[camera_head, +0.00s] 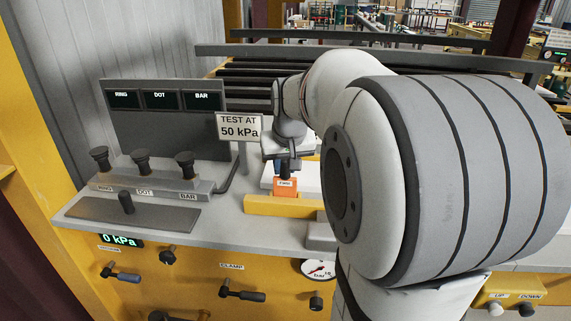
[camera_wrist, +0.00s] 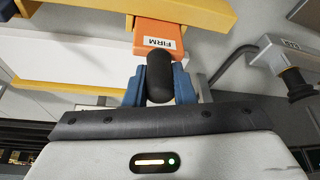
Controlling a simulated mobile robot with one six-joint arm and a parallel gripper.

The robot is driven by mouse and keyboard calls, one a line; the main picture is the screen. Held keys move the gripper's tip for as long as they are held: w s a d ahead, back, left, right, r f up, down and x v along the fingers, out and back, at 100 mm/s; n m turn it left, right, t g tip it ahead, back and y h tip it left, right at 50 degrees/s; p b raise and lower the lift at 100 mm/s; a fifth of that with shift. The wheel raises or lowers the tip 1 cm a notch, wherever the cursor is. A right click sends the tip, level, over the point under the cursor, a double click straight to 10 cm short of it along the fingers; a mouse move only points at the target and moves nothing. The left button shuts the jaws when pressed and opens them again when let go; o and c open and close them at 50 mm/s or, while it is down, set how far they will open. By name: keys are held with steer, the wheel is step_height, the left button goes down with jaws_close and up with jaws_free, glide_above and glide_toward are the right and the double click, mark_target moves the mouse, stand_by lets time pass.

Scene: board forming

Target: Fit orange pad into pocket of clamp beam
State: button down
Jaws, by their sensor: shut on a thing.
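The orange pad (camera_head: 286,187), labelled FIRM, has a dark rounded grip (camera_wrist: 160,78) on it. My gripper (camera_head: 288,167) reaches down to the pad, and in the wrist view its blue fingers (camera_wrist: 160,88) are shut on the dark grip from both sides. The yellow beam (camera_head: 262,205) lies directly by the pad. In the wrist view the orange block (camera_wrist: 158,35) meets the edge of the yellow beam (camera_wrist: 205,14). The pocket is hidden, and I cannot tell whether the pad is inside it.
A white block (camera_head: 267,176) lies behind the pad. At left stand a RING, DOT, BAR panel (camera_head: 155,125) and a row of dark knobs (camera_head: 142,160). A sign (camera_head: 239,127) reads TEST AT 50 kPa. A display (camera_head: 121,240) reads 0 kPa. My arm hides the bench's right side.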

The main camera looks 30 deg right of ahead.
steer(key=shift+f+b, duration=1.1)
steer(key=shift+f, duration=0.3)
steer(key=c, duration=1.1)
jaws_free()
steer(key=shift+c, duration=0.2)
steer(key=v, duration=0.7)
steer(key=shift+s+r, duration=0.2)
steer(key=shift+r, duration=0.2)
